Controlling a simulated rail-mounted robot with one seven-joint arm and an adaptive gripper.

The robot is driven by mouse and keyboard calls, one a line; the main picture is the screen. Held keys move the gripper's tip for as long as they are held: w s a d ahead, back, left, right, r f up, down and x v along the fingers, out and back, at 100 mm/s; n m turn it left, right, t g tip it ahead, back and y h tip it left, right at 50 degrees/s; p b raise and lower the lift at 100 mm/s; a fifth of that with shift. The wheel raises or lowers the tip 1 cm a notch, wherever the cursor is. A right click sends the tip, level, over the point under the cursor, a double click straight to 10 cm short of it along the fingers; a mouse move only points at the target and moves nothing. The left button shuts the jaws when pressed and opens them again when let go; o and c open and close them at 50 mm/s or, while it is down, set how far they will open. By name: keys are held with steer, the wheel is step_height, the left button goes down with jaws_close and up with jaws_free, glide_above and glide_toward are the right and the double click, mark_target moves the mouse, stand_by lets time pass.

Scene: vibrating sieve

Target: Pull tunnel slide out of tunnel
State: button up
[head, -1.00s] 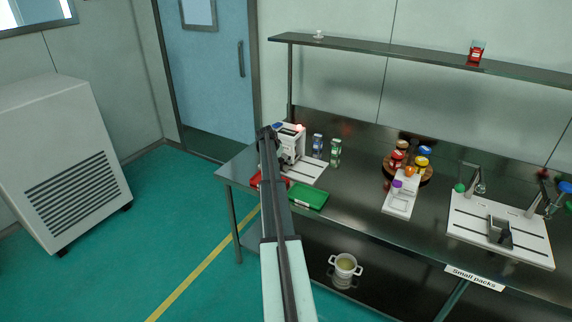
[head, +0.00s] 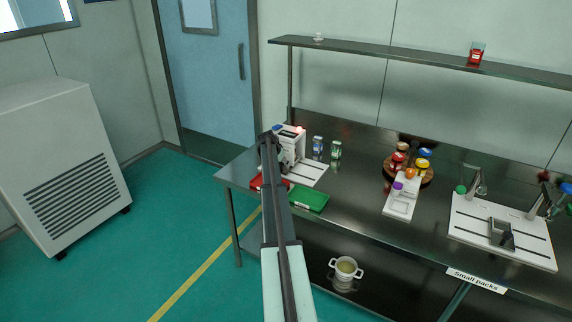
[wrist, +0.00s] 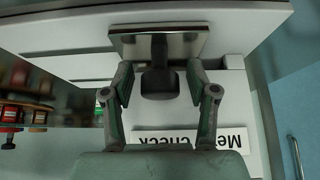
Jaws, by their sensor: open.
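In the wrist view, a metal plate (wrist: 188,46) with a dark block-shaped handle (wrist: 158,84) sticks out from a white housing (wrist: 70,38); this looks like the tunnel slide. My gripper (wrist: 159,70) is open, with one finger on each side of the handle and visible gaps between. In the head view, the white device (head: 296,142) with a small red light stands at the bench's left end. My arm hides part of it, and the fingertips cannot be made out there.
A "Mesh check" label (wrist: 190,138) shows upside down in the wrist view. Two small jars (head: 336,150) stand right of the device. A shelf (head: 420,60) runs above.

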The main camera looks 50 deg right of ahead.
steer(key=shift+s+d+b, duration=0.25)
steer(key=shift+s+b, duration=0.1)
steer(key=shift+s, duration=1.9)
steer(key=shift+s+d+b, duration=0.2)
steer(key=shift+s+b, duration=0.15)
steer(key=shift+s, duration=1.95)
steer(key=shift+s+d+b, duration=0.25)
steer(key=shift+s+b, duration=0.1)
steer(key=shift+s, duration=1.9)
steer(key=o, duration=0.8)
steer(key=p+v, duration=0.1)
steer(key=v, duration=0.8)
steer(key=shift+p, duration=0.35)
